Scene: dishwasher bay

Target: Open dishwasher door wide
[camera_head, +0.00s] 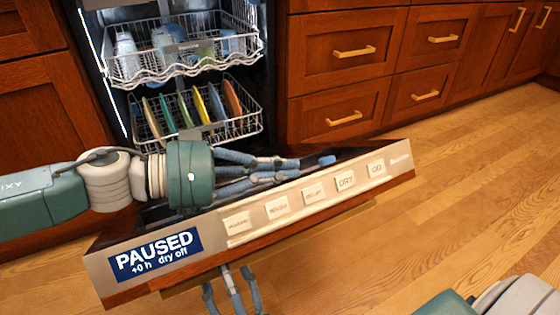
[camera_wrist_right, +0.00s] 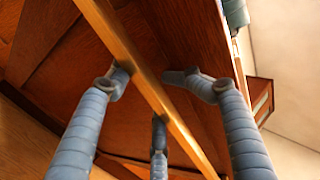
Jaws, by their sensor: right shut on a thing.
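The dishwasher door (camera_head: 205,222) is swung down, its panel edge facing me with buttons and a "PAUSED" display, in the head view. My left gripper (camera_head: 292,169) is over the door's inner side, its fingers pointing right with a gap between them; it looks empty. My right gripper (camera_head: 232,298) shows partly below the door's front edge. In the right wrist view, its fingers (camera_wrist_right: 160,90) are closed around a gold bar handle (camera_wrist_right: 118,43) on the wooden door front (camera_wrist_right: 60,50). The full handle is hidden in the head view.
The upper rack (camera_head: 150,75) holds cups and glasses; the lower rack (camera_head: 240,130) holds several coloured plates. Wooden drawers (camera_head: 340,90) with gold handles stand to the right.

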